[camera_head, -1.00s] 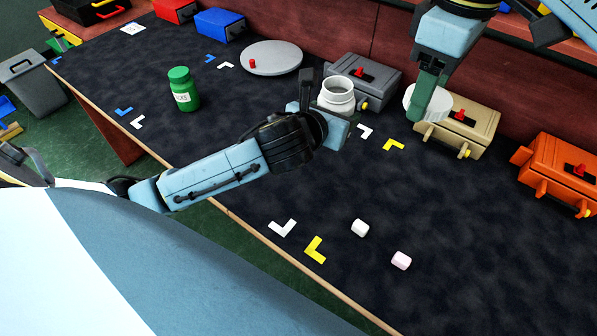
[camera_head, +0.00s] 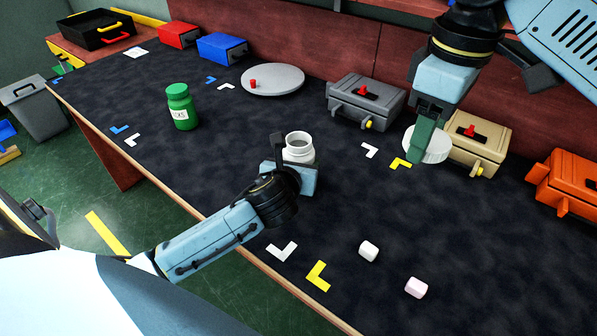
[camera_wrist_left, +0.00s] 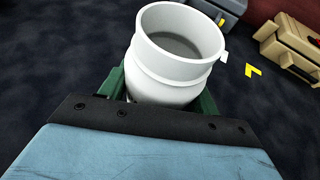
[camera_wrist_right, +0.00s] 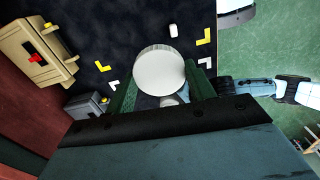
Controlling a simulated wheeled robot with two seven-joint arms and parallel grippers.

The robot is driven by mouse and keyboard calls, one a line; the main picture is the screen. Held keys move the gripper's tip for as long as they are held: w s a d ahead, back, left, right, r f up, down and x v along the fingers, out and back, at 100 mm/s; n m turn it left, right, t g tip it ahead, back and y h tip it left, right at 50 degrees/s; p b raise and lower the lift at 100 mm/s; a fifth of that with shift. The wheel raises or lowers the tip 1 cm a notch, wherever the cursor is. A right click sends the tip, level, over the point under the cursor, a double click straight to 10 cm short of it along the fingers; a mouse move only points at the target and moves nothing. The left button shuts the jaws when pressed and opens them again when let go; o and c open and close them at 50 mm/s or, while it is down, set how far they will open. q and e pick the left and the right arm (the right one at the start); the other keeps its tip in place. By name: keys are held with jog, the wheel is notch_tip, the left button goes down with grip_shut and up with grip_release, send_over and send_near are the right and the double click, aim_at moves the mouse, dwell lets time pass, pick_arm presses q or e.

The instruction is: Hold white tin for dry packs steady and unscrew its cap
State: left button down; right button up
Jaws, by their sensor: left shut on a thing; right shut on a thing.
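The white tin (camera_head: 299,148) is upright and uncapped, its round mouth open. My left gripper (camera_head: 291,172) is shut around its body; the left wrist view shows the tin (camera_wrist_left: 172,70) between green fingers, with a grey, shadowed inside. My right gripper (camera_head: 420,140) is shut on the white cap (camera_head: 432,146), a wide disc held apart from the tin, to its right. In the right wrist view the cap (camera_wrist_right: 160,69) sits between the green fingers. Whether the tin's base touches the table is hidden by my left gripper.
A green bottle (camera_head: 181,107) stands at the left and a grey round plate (camera_head: 285,82) lies behind. Grey (camera_head: 345,93), tan (camera_head: 490,150) and orange (camera_head: 570,180) boxes line the back right. Two small whitish blocks (camera_head: 368,251) lie in front. The front middle is mostly clear.

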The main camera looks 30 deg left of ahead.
pick_arm(q)
jog(key=shift+f, duration=0.7)
jog(key=shift+r, duration=0.1)
jog(key=shift+c, duration=1.8)
grip_release()
